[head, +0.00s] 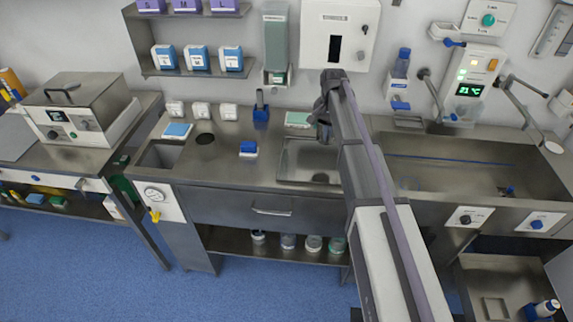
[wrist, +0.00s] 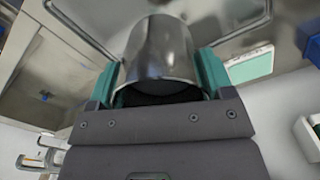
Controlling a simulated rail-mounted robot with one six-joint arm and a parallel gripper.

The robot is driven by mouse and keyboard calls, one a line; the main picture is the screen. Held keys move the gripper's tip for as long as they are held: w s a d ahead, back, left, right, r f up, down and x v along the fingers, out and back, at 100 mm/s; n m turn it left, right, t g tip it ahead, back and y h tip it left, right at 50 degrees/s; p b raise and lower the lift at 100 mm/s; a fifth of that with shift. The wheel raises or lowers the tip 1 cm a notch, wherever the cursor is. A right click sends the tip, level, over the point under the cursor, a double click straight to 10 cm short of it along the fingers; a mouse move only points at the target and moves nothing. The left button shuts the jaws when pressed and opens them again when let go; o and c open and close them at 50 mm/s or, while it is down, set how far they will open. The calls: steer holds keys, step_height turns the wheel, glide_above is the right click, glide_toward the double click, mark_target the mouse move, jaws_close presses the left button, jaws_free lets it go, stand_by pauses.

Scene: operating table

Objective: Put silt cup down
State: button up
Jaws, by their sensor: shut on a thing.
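The silt cup, a shiny metal cup (wrist: 165,50), fills the upper middle of the wrist view. My gripper (wrist: 160,78) is shut on it, with a teal finger on each side. In the head view my gripper (head: 324,118) is over the back of the counter, by the rear edge of the small sink (head: 297,165). I cannot make out the cup there. Whether the cup touches anything is not clear.
A pale green pad (head: 299,119) lies just left of my gripper and also shows in the wrist view (wrist: 250,64). A blue holder (head: 261,114) and a blue-and-white block (head: 248,149) stand further left. A long basin (head: 450,175) is at the right.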

steer(key=shift+a, duration=0.35)
steer(key=shift+f, duration=0.2)
step_height(320, 180, down, 10)
steer(key=b, duration=1)
steer(key=shift+d+f+b, duration=0.15)
steer(key=shift+b, duration=0.15)
steer(key=shift+r+p, duration=0.3)
steer(key=shift+r, duration=0.05)
steer(key=shift+c, duration=0.4)
steer(key=shift+f, duration=0.25)
steer(key=o, duration=1.1)
step_height(320, 180, up, 13)
steer(key=p, duration=1.2)
steer(key=shift+f, duration=0.1)
steer(key=shift+s+f+n+b, duration=0.65)
steer(key=shift+s+n, duration=0.4)
steer(key=shift+s, duration=4.3)
steer(key=shift+s+f+n+b, duration=0.65)
steer(key=shift+s+n, duration=0.45)
steer(key=shift+s, duration=4.2)
steer(key=shift+s+f+n+b, duration=0.6)
steer(key=shift+s+n, duration=0.45)
steer(key=shift+s, duration=4.3)
